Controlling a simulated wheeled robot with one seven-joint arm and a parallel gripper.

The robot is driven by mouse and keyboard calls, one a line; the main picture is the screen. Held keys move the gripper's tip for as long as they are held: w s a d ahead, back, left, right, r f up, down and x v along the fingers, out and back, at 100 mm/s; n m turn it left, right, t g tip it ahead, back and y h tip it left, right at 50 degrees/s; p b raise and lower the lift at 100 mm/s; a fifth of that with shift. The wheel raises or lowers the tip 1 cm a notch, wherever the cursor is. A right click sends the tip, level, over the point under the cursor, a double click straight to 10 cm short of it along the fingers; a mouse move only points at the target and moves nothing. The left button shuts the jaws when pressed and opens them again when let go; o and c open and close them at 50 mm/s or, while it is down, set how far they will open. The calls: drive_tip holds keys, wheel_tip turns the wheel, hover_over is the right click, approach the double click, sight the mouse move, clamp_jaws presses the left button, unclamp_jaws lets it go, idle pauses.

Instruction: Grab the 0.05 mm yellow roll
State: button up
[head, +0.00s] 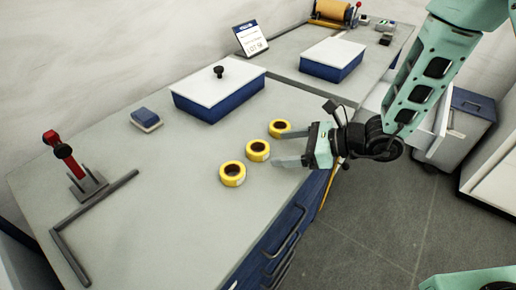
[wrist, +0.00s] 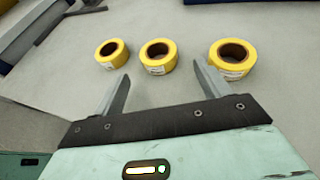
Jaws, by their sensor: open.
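Three yellow rolls with dark cores lie flat in a slanting row on the grey table. In the head view they are the near-left roll (head: 232,180), the middle roll (head: 258,156) and the far-right roll (head: 280,133). The wrist view shows the left roll (wrist: 112,58), middle roll (wrist: 158,62) and right roll (wrist: 234,65). White labels show on their sides, too small to read, so I cannot tell which is 0.05 mm. My gripper (head: 275,148) is open and empty. In the wrist view its fingers (wrist: 160,92) point toward the rolls, with the middle roll ahead between them.
A blue box with a white lid (head: 213,92) stands behind the rolls.

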sight(266, 149)
drive_tip(key=shift+p+x, duration=0.65)
drive_tip(key=shift+x, duration=2.35)
drive_tip(key=shift+s+r, duration=0.1)
drive_tip(key=c, duration=1.1)
